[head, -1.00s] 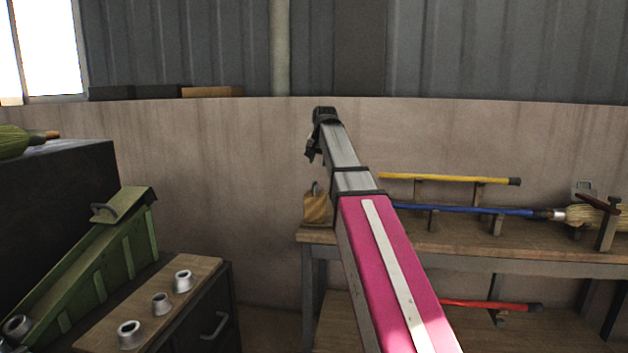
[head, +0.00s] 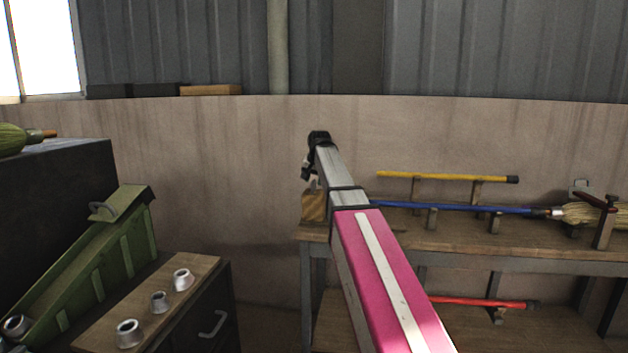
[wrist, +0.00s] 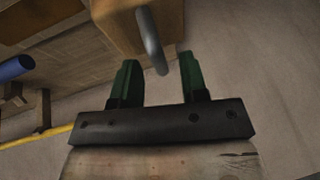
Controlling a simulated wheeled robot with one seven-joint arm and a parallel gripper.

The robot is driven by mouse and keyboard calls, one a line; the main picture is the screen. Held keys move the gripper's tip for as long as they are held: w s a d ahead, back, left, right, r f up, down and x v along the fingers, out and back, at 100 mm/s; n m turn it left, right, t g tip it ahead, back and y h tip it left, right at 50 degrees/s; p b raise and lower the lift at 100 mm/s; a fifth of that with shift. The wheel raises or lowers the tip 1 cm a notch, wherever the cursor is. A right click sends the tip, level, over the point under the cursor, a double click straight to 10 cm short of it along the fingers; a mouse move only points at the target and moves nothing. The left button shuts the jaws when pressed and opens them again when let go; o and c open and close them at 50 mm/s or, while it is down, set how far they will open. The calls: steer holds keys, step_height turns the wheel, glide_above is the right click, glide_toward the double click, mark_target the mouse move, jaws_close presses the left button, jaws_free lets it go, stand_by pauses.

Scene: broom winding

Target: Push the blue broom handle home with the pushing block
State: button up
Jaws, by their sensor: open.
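The pushing block (head: 313,207) is a wooden block with a grey metal handle, at the left end of the bench. In the wrist view the block (wrist: 120,18) is at the top, and its curved handle (wrist: 151,38) reaches down toward the space between my fingertips. My gripper (wrist: 157,72) is open, with a green finger on either side. In the head view my gripper (head: 307,174) is just above the block; whether they touch is unclear. The blue broom handle (head: 470,208) lies level on supports, its right end at the straw broom head (head: 588,214). Its blue end (wrist: 16,68) shows in the wrist view.
A yellow handle (head: 445,177) rests on a rack behind the blue one. A red handle (head: 480,302) lies on the lower shelf. A clamp-like stand (head: 604,224) is by the broom head. A green chute (head: 95,245) and cabinet with metal ferrules (head: 160,301) stand at left.

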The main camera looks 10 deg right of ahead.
jaws_close()
steer(key=s+d, duration=0.3)
steer(key=d, duration=0.7)
steer(key=shift+s+d, duration=0.3)
steer(key=shift+s, duration=0.1)
jaws_free()
steer(key=shift+r, duration=0.1)
steer(key=v, duration=1)
steer(key=shift+r, duration=0.35)
steer(key=shift+s, duration=0.15)
